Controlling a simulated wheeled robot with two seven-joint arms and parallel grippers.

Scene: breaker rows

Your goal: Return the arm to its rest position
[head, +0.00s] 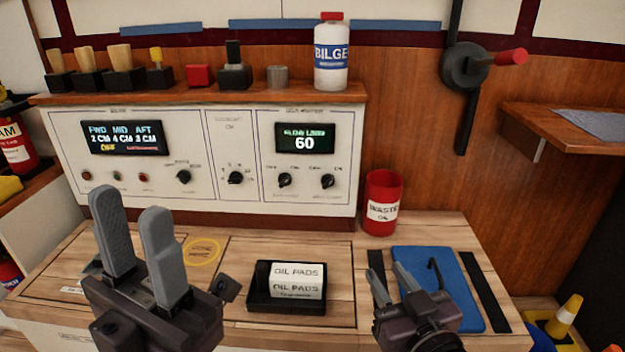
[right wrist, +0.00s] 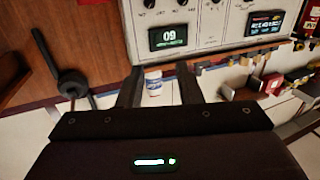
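My left gripper (head: 130,215) is at the lower left of the head view, above the wooden bench. Its two grey fingers point up and stand apart with nothing between them. My right gripper (head: 389,279) is at the lower right, in front of the blue mat (head: 465,305). Its fingers are apart and empty. In the right wrist view its dark fingers (right wrist: 157,88) are also spread, and the white bottle (right wrist: 153,84) shows far off in the gap. Neither gripper visibly holds anything.
A black tray (head: 258,302) with white oil pads (head: 298,278) lies between the grippers. A red waste bin (head: 382,190) stands behind it. The control panel (head: 200,160) lines the back, with the bilge bottle (head: 331,60) on its shelf. A wooden ledge (head: 560,140) juts out at right.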

